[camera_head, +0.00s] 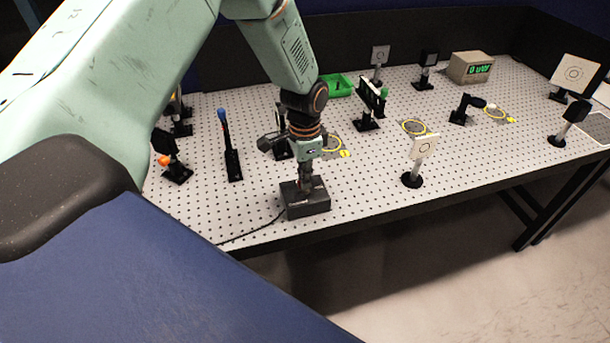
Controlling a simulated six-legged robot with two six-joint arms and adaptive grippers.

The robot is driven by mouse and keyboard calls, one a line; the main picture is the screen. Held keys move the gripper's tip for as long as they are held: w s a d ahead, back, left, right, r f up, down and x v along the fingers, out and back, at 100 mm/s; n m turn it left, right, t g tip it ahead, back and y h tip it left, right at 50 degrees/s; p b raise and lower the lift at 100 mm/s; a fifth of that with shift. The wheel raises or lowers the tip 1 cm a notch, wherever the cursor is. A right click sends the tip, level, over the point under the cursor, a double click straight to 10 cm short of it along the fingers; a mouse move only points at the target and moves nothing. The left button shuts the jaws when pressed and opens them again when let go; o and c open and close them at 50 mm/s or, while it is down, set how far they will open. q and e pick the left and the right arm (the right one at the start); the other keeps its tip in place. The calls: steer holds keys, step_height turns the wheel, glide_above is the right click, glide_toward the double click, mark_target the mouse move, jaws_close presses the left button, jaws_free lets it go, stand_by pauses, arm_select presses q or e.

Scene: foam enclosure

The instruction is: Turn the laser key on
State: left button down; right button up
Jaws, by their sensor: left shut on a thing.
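A black box (306,206) with a cable sits near the front edge of the perforated optical table (370,195). My left arm reaches in from the left and points down over this box. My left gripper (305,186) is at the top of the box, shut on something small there. The gripper hides what it holds; this looks like the laser key, but I cannot make out its shape or its angle. A grey power meter (471,67) at the back right shows a green reading that looks like 0 uW. My right gripper is not in view.
A green tray (338,85) lies behind. Dark foam walls close off the back. Bare table lies right of the box.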

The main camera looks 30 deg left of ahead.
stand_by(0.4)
arm_select(q)
steer(key=c, duration=1.5)
jaws_free()
steer(key=shift+o, duration=0.2)
steer(key=shift+r, duration=0.2)
step_height(320, 180, up, 12)
steer(key=shift+f, duration=0.2)
